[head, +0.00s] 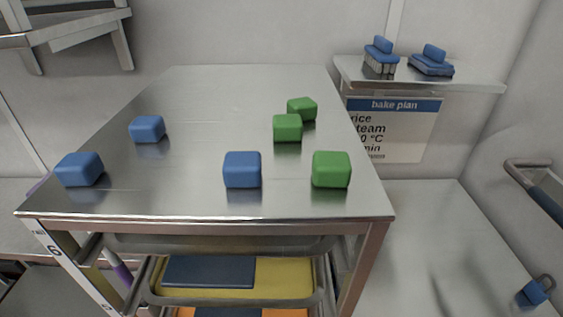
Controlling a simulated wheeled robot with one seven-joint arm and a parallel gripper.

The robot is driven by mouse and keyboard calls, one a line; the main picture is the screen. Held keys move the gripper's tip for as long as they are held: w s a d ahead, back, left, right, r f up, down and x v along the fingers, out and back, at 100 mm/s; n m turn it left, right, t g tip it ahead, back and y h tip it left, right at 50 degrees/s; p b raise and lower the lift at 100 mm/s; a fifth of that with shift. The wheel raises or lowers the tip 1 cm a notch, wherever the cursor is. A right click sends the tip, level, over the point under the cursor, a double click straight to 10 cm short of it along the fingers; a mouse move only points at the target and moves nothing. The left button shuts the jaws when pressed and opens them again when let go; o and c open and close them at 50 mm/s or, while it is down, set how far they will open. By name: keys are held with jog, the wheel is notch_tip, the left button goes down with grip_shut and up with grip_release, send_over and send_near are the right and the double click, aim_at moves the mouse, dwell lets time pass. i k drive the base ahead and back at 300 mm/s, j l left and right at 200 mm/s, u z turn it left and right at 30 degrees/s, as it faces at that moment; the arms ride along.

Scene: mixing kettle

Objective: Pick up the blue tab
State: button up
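Three blue rounded blocks, which fit the name blue tab, lie apart on the steel top of a rack (230,90). One blue tab (242,169) is at the front middle. Another blue tab (79,169) is at the front left corner. The third blue tab (147,129) is farther back on the left. I cannot tell which one is meant. My gripper is not in view.
Three green blocks stand on the right: one at the front (331,169), one farther back (287,128), another close behind it (302,109). A shelf (470,84) holds two blue brushes (381,55) (432,60).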

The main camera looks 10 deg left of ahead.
aim_at(240, 169)
jog(key=i+j+u, duration=0.15)
jog(key=j+u, duration=0.15)
jog(key=u, duration=0.2)
jog(key=i+j+u, duration=0.15)
jog(key=u, duration=0.3)
jog(key=i+j+u, duration=0.2)
jog(key=u, duration=0.3)
